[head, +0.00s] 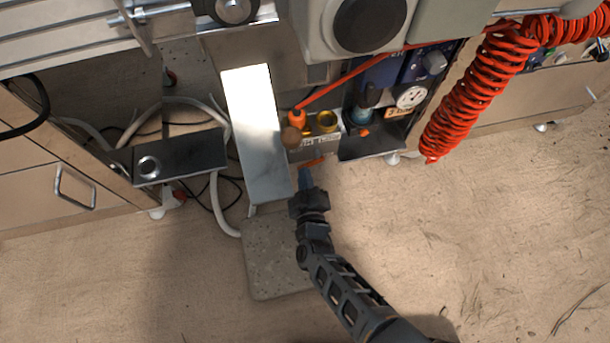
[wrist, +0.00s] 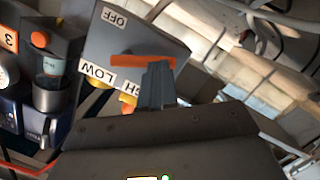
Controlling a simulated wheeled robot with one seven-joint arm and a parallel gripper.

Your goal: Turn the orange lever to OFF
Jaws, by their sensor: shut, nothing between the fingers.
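The orange lever (wrist: 128,61) lies across the face of a grey box (wrist: 165,37) in the wrist view. An OFF label (wrist: 115,16) is above the lever's left end, a LOW label (wrist: 97,73) below it, and a partly hidden label ending in H lower right. In the head view the lever (head: 314,161) shows as a small orange strip under the machine. My gripper (wrist: 158,68) is shut and empty, its tips overlapping the lever's right part in the wrist view; I cannot tell whether they touch. In the head view my gripper (head: 304,172) is just below the lever.
A tilted metal plate (head: 256,130) stands close left of my gripper in the head view. A blue unit with a gauge (head: 410,97) and a red coiled hose (head: 480,85) are to the right. A concrete slab (head: 270,265) lies on the floor; floor at right is mostly clear.

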